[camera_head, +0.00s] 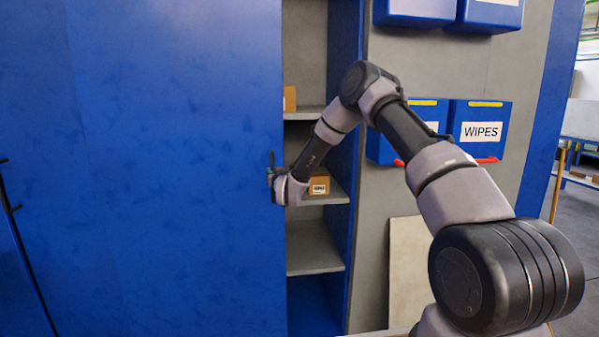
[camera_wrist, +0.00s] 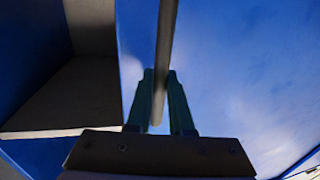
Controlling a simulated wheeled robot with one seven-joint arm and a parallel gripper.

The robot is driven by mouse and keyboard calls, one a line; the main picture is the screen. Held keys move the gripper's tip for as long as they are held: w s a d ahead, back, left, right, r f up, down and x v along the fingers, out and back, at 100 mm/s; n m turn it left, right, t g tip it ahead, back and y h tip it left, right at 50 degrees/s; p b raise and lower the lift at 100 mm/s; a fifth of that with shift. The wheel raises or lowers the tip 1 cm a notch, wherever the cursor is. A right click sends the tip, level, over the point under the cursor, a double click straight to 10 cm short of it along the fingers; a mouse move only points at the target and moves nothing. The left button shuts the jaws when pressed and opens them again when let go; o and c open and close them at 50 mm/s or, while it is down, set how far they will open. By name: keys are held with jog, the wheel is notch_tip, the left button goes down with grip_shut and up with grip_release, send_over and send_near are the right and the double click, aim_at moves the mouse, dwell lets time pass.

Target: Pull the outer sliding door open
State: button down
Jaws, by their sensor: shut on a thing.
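The outer sliding door (camera_head: 180,120) is a large blue panel that fills the left half of the head view. Its right edge stands clear of the cabinet's right side, so a tall strip of shelves shows. My gripper (camera_head: 273,172) is at that right edge, at about mid height. In the wrist view, my gripper's two fingers (camera_wrist: 160,100) are shut on the door's upright grey handle bar (camera_wrist: 165,50), one on each side. The blue door face (camera_wrist: 230,70) lies behind the bar. In the head view the handle is mostly hidden by my gripper.
Behind the opening are grey shelves (camera_head: 313,247) with a cardboard box (camera_head: 319,184) and another box (camera_head: 290,98) above. Right of it, blue bins, one labelled WIPES (camera_head: 481,132), hang on a grey panel (camera_head: 440,190). A second door edge with dark handles (camera_head: 12,208) shows at far left.

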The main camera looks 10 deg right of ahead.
jog(key=a, duration=1.9)
jog(key=c, duration=0.8)
grip_release()
jog(key=shift+s, duration=0.1)
jog(key=s+d, duration=0.2)
jog(key=s, duration=0.8)
jog(key=shift+s, duration=0.2)
jog(key=shift+d, duration=0.1)
